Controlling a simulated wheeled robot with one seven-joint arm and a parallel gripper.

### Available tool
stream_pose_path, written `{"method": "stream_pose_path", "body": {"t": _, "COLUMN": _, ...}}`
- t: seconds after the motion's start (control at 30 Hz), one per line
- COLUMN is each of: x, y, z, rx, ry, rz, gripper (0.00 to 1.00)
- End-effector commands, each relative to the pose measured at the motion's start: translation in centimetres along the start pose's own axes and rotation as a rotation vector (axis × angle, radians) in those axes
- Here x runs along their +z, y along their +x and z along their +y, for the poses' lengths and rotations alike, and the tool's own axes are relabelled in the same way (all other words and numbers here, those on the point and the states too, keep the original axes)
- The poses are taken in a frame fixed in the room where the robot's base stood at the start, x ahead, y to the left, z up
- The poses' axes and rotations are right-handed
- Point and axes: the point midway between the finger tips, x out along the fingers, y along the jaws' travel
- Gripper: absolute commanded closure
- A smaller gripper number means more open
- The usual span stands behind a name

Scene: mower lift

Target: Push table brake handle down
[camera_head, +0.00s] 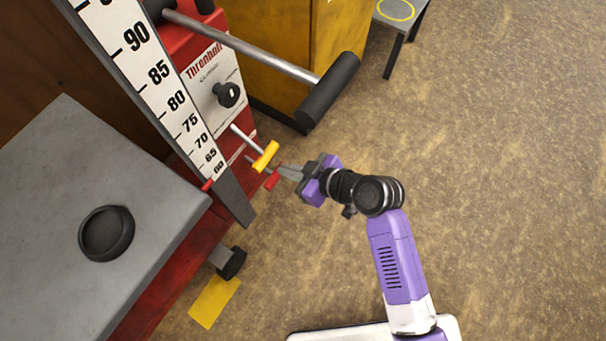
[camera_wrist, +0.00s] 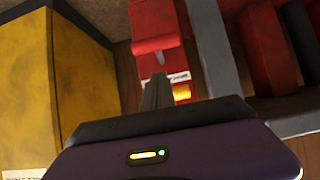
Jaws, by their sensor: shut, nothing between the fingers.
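Two levers stick out from the red lift's lower front in the head view. One has a yellow grip (camera_head: 266,157) and the one below it has a red grip (camera_head: 272,181). Neither is labelled as the brake handle in view. My gripper (camera_head: 282,169) is shut and empty, its fingertips close beside both grips on their right. Contact cannot be told. In the wrist view my shut fingers (camera_wrist: 157,92) point toward the red lift, with a small yellow piece (camera_wrist: 181,93) just right of them.
The red lift (camera_head: 210,75) carries a height scale (camera_head: 166,87), a black knob (camera_head: 229,94) and a long bar with a black grip (camera_head: 329,89). A grey table (camera_head: 65,230) with a black round dish (camera_head: 106,233) is at left. A yellow cabinet (camera_head: 337,35) stands behind. Floor at right is open.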

Motion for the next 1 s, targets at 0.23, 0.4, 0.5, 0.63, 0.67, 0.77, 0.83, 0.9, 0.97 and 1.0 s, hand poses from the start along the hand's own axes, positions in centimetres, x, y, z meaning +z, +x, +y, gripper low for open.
{"method": "stream_pose_path", "body": {"t": 0.23, "x": 2.1, "y": 3.2, "z": 0.0, "rx": 0.000, "ry": 0.000, "rz": -0.001, "gripper": 1.00}}
{"method": "stream_pose_path", "body": {"t": 0.4, "x": 2.8, "y": 3.8, "z": 0.0, "rx": 0.000, "ry": -0.001, "rz": -0.001, "gripper": 1.00}}
{"method": "stream_pose_path", "body": {"t": 0.5, "x": 2.8, "y": 3.9, "z": 0.0, "rx": 0.000, "ry": -0.001, "rz": 0.000, "gripper": 1.00}}
{"method": "stream_pose_path", "body": {"t": 0.63, "x": 2.8, "y": 3.9, "z": 0.0, "rx": 0.001, "ry": -0.001, "rz": 0.000, "gripper": 1.00}}
{"method": "stream_pose_path", "body": {"t": 0.67, "x": 2.8, "y": 3.9, "z": 0.0, "rx": 0.001, "ry": -0.001, "rz": 0.000, "gripper": 1.00}}
{"method": "stream_pose_path", "body": {"t": 0.77, "x": 2.8, "y": 3.9, "z": 0.0, "rx": 0.001, "ry": -0.001, "rz": 0.000, "gripper": 1.00}}
{"method": "stream_pose_path", "body": {"t": 0.83, "x": 2.9, "y": 3.9, "z": 0.0, "rx": 0.001, "ry": -0.001, "rz": 0.000, "gripper": 1.00}}
{"method": "stream_pose_path", "body": {"t": 0.9, "x": 2.9, "y": 3.9, "z": 0.0, "rx": 0.001, "ry": -0.001, "rz": -0.001, "gripper": 1.00}}
{"method": "stream_pose_path", "body": {"t": 0.97, "x": 3.0, "y": 4.0, "z": 0.0, "rx": 0.001, "ry": 0.000, "rz": -0.001, "gripper": 1.00}}
{"method": "stream_pose_path", "body": {"t": 1.0, "x": 3.2, "y": 4.0, "z": 0.0, "rx": 0.001, "ry": 0.000, "rz": -0.001, "gripper": 1.00}}
